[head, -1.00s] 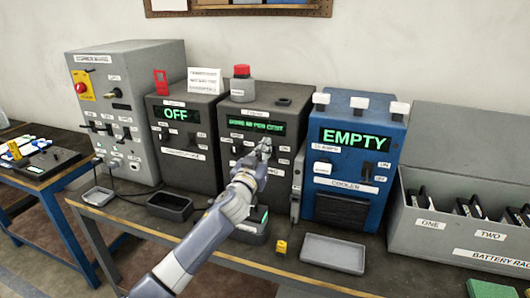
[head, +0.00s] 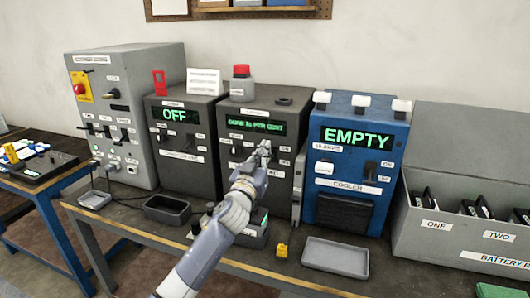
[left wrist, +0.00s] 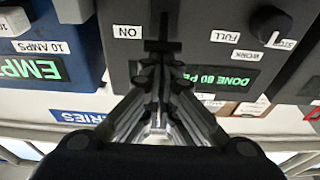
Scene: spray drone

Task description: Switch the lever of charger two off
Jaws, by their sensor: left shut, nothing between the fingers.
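Charger two (head: 282,118) is the dark grey box in the middle of the bench, with a green display (head: 256,126) that reads like "DONE 80 PER CENT". My left gripper (head: 264,150) is shut and empty in front of its right half, covering that part of the panel in the head view. In the left wrist view, which is turned over, the shut fingertips (left wrist: 161,66) are at a dark upright lever (left wrist: 164,30) beside an "ON" label (left wrist: 127,32). I cannot tell whether they touch it. My right gripper is not in view.
A similar charger (head: 177,137) reading "OFF" stands on the left. The blue cooler (head: 333,160) reading "EMPTY" stands close on the right. A grey tray (head: 336,256), a yellow block (head: 282,250) and a dark tray (head: 167,209) lie in front. A battery rack (head: 425,240) is far right.

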